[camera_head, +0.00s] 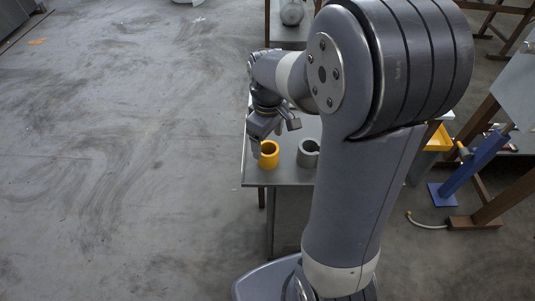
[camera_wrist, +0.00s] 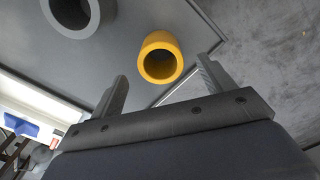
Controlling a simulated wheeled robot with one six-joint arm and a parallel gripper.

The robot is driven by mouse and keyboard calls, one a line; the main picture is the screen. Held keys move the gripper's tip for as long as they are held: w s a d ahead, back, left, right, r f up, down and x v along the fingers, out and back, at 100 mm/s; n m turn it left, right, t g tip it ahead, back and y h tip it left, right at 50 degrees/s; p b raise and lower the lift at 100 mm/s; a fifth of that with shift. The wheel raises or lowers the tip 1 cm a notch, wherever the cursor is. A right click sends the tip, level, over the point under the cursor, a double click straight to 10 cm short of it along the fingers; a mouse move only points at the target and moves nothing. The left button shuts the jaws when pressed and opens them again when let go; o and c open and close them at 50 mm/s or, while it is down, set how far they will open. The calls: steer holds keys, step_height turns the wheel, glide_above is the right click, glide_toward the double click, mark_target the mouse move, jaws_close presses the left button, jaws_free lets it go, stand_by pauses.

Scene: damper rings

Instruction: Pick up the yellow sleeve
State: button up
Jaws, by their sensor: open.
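The yellow sleeve (camera_head: 268,155) is a short hollow cylinder standing on the grey table (camera_head: 277,176), near its left edge. In the wrist view the yellow sleeve (camera_wrist: 161,57) shows its open end, ahead of and between the lines of the two fingers. My gripper (camera_head: 269,131) is just above and behind the sleeve in the head view. In the wrist view my gripper (camera_wrist: 163,82) has its fingers wide apart with nothing between them. I cannot tell the exact gap between fingertips and sleeve.
A grey sleeve (camera_head: 308,148) stands right of the yellow one; it also shows in the wrist view (camera_wrist: 49,14). My arm hides the table's right part. A yellow bin (camera_head: 439,138) and a blue stand (camera_head: 470,170) are further right.

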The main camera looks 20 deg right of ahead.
mark_target(268, 150)
step_height(268, 150, down, 5)
steer(key=shift+s+r, duration=0.1)
steer(key=c, duration=1.1)
